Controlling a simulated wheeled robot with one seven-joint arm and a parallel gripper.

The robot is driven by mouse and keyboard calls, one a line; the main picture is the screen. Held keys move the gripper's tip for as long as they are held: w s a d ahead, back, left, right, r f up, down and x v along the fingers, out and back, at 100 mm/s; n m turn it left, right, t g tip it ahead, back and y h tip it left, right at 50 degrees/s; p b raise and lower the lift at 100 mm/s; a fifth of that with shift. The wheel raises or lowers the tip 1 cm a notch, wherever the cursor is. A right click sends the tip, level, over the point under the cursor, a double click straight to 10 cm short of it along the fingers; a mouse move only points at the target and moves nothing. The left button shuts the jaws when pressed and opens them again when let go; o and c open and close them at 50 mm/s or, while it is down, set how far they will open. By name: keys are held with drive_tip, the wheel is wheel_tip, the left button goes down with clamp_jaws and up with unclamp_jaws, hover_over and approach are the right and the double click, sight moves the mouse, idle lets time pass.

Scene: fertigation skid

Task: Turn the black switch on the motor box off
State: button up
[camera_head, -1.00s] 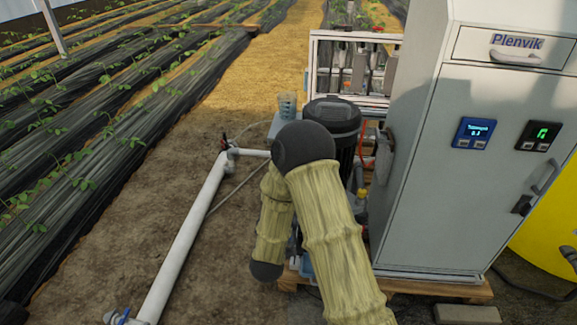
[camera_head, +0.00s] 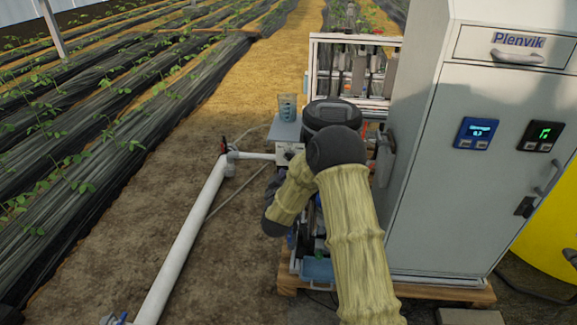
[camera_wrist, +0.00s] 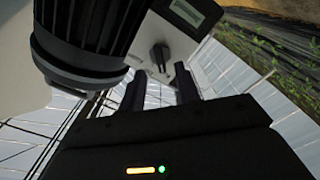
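The motor box (camera_wrist: 178,52) is a pale box beside the dark, ribbed motor (camera_wrist: 85,35) in the wrist view. The black switch (camera_wrist: 158,57) is a small knob on the box's light face. I cannot tell its setting. My gripper (camera_wrist: 160,88) has its two dark fingers apart, with nothing between them. The switch lies just beyond the fingertips, in line with the gap, and I see no contact. In the head view, part of the pale box (camera_head: 287,151) shows left of the motor (camera_head: 331,112). My arm hides part of the motor, and the gripper is out of sight there.
A grey cabinet (camera_head: 470,195) stands close on the right. A white pipe (camera_head: 190,235) runs along the ground at left and joins the skid. A cup (camera_head: 287,106) stands on a small shelf behind the box. Open soil lies left of the skid.

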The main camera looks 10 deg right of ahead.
sight(289, 160)
drive_tip(key=shift+b+x, duration=0.3)
drive_tip(key=shift+x, duration=1.95)
drive_tip(key=shift+c, duration=0.4)
clamp_jaws()
drive_tip(key=shift+m, duration=0.4)
drive_tip(key=m, duration=0.3)
drive_tip(key=shift+a+f+b, duration=0.1)
drive_tip(key=shift+b, duration=0.3)
drive_tip(key=m+b, duration=0.1)
drive_tip(key=m, duration=0.4)
